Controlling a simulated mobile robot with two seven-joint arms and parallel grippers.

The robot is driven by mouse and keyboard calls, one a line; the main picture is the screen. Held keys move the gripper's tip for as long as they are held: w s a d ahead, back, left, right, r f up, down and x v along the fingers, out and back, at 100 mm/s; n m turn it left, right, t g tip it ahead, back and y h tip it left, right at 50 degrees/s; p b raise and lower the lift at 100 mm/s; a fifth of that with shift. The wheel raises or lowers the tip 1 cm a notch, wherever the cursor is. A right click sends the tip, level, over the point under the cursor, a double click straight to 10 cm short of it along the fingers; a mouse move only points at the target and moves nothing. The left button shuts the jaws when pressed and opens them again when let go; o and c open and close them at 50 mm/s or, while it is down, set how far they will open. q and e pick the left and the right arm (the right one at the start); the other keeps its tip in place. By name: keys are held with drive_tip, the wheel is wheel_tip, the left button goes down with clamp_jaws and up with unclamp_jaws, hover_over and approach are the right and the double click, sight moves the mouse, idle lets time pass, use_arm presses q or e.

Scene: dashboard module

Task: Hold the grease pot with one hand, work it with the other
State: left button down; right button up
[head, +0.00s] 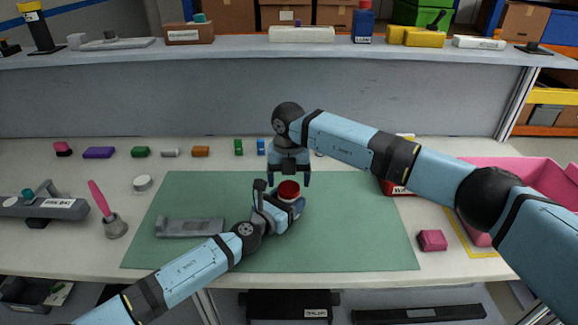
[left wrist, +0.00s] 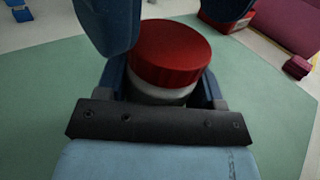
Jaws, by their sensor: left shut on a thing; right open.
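The grease pot (head: 289,192) has a red lid and a pale body and stands upright over the green mat (head: 350,235). My left gripper (head: 287,207) is shut around its body. In the left wrist view the red lid (left wrist: 171,52) fills the middle, and part of the pale body shows below it between my left fingers. My right gripper (head: 289,180) points down from above and is open. Its fingers are on either side of the lid, apart from it as far as I can see. The pot's base is hidden by my left gripper.
A grey bracket (head: 190,227) lies on the mat's left side. A pot with a pink-handled brush (head: 115,227) stands left of the mat. Small coloured blocks line the back. A pink block (head: 432,240) and pink bin (head: 535,178) are at the right. The mat's front right is clear.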

drive_tip(key=shift+f, duration=1)
drive_tip(key=shift+c, duration=0.2)
drive_tip(key=c, duration=0.9)
drive_tip(key=n, duration=1.5)
drive_tip(key=shift+n, duration=0.4)
drive_tip(key=shift+r, duration=0.15)
